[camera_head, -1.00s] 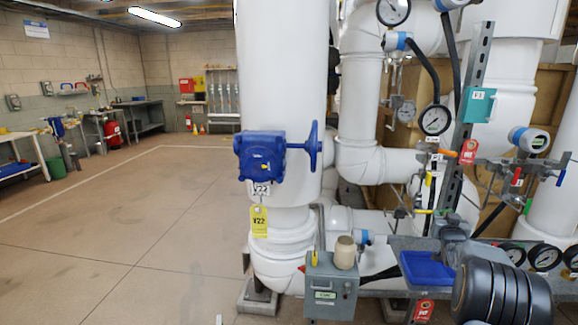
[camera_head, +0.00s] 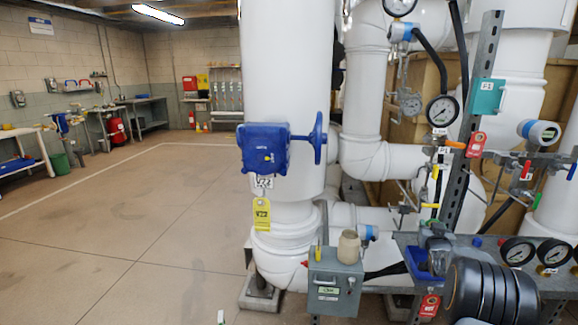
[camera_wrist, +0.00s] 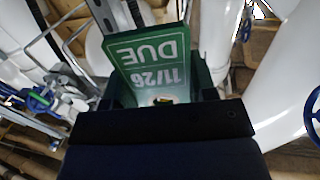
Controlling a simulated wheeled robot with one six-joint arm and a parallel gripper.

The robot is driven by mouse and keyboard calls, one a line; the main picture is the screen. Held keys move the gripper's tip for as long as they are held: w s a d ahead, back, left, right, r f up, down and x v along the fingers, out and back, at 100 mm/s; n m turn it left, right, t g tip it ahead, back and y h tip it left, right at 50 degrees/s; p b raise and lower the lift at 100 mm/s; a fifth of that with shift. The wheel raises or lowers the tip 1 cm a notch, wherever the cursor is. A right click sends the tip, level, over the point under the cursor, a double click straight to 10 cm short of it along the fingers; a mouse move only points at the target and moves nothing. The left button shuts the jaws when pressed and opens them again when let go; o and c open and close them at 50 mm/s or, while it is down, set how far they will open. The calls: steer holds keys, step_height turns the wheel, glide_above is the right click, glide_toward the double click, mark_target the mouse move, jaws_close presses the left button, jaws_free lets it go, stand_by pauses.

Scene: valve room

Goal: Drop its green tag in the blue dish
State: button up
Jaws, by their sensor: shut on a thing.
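The green tag (camera_wrist: 150,62), with white "DUE 11/26" reading upside down, is held in my gripper (camera_wrist: 157,92) in the wrist view. The jaws are shut on its near end, and its far end sticks out ahead. In the head view the blue dish (camera_head: 414,264) sits on the grey shelf at lower right. My gripper (camera_head: 437,250) is at the dish's right side and hides part of it. I cannot tell its exact height over the dish. The tag cannot be made out in the head view. The dish is not recognisable in the wrist view.
A grey box (camera_head: 335,284) with a beige jar (camera_head: 349,247) on it stands left of the dish. Black gauges (camera_head: 517,251) line the shelf at right. Open floor (camera_head: 130,240) lies at left.

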steer(key=shift+s+d+r, duration=0.25)
steer(key=shift+s+d, duration=0.05)
steer(key=shift+d, duration=0.4)
steer(key=o, duration=0.7)
steer(key=shift+s+d+r, duration=0.1)
steer(key=shift+s+d, duration=0.1)
steer(key=shift+d, duration=0.25)
steer(key=shift+o, duration=1.4)
steer(key=shift+a, duration=0.1)
steer(key=shift+a, duration=0.1)
